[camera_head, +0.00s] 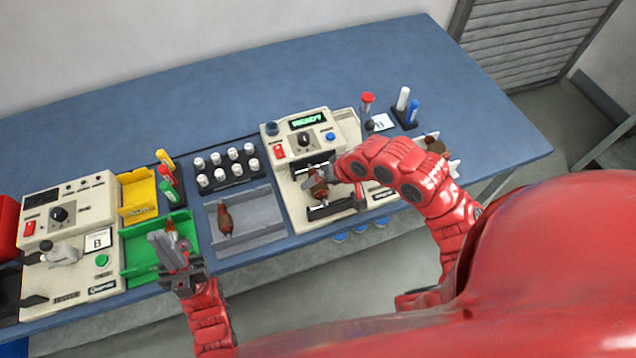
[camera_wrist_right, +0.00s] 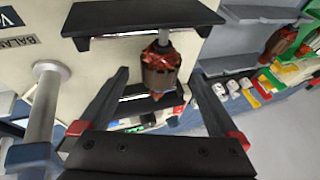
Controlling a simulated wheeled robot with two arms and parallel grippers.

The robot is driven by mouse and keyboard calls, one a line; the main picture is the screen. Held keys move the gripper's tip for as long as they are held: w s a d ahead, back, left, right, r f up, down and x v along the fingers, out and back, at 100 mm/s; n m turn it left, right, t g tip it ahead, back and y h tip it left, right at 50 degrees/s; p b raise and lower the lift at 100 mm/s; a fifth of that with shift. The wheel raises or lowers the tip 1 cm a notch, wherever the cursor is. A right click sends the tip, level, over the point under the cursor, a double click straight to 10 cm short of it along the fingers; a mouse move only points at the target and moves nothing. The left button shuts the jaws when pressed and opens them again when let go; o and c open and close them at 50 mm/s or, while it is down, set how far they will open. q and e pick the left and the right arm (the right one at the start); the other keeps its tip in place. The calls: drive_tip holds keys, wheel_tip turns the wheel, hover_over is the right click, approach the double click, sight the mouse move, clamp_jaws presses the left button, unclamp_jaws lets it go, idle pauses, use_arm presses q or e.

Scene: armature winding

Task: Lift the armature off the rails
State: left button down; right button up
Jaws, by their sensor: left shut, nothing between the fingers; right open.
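The armature (camera_head: 318,187), a copper-brown wound rotor, lies across the dark rails (camera_head: 331,209) of the cream machine with the lit "READY" display. In the right wrist view the armature (camera_wrist_right: 161,70) shows between my fingers' directions, beyond the tips, with its shaft at a black rail (camera_wrist_right: 140,18). My right gripper (camera_head: 325,180) is at the armature; in its wrist view the fingers (camera_wrist_right: 160,75) are spread on either side. Contact is not visible. My left gripper (camera_head: 164,240) is shut and empty over the green tray (camera_head: 146,262).
A grey tray (camera_head: 262,222) holding another armature (camera_head: 225,221) stands left of the machine. Behind it is a rack of white-capped vials (camera_head: 226,167). A second cream machine (camera_head: 75,222) is at far left. Marker-like tubes (camera_head: 403,100) stand at right; the back table is clear.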

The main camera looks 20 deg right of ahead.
drive_tip(key=shift+w+a+f, duration=0.15)
drive_tip(key=shift+w+f, duration=0.1)
drive_tip(key=shift+f, duration=0.35)
drive_tip(key=shift+c, duration=0.3)
clamp_jaws()
